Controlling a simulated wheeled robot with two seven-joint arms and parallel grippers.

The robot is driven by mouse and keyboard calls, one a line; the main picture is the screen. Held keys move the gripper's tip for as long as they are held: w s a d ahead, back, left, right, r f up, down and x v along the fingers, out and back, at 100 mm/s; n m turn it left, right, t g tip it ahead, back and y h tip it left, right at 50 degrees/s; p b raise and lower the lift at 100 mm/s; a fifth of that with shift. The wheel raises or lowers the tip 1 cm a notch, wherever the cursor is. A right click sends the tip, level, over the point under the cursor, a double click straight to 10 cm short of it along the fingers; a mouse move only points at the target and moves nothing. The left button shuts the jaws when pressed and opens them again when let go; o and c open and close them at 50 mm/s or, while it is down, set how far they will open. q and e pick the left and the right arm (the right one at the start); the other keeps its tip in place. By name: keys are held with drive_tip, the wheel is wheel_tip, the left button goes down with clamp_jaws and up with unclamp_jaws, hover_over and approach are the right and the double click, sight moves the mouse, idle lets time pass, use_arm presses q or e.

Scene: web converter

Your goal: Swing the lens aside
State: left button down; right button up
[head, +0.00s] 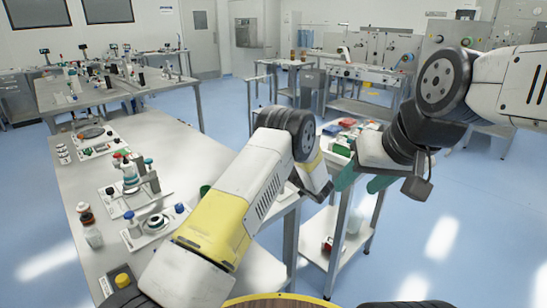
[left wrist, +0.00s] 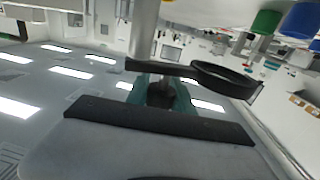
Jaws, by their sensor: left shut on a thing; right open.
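The lens (left wrist: 252,91) shows in the left wrist view as a dark round ring on a flat dark arm (left wrist: 160,67), at upper right of centre. My left gripper (left wrist: 160,90) has green fingers close together with a dark piece between them, just below the lens arm in the picture. It is shut on this piece, which looks like part of the lens arm; the exact contact is unclear. In the head view my left arm hides the left gripper and I cannot make out the lens. My right gripper (head: 362,184) is open, its green fingers apart and empty.
The steel workbench (head: 188,150) at left carries several small stands, bottles and a plate with blue knobs (head: 152,225). A side cart (head: 318,222) with coloured boxes stands below my right gripper.

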use_arm(q)
drive_tip(key=shift+s+n+g+y, duration=0.25)
drive_tip(key=shift+n+g+y, duration=0.4)
drive_tip(key=shift+g, duration=0.2)
drive_tip(key=shift+s+n+g+y, duration=0.25)
drive_tip(key=shift+n+g+y, duration=0.35)
drive_tip(key=shift+n+g, duration=0.15)
drive_tip(key=shift+s+n+g+y, duration=0.25)
drive_tip(key=shift+n+g+y, duration=0.4)
drive_tip(key=shift+g, duration=0.25)
drive_tip(key=shift+r, duration=0.1)
drive_tip(key=c, duration=1.1)
unclamp_jaws()
drive_tip(key=v, duration=0.7)
drive_tip(key=shift+s+d, duration=0.2)
drive_tip(key=shift+d, duration=0.15)
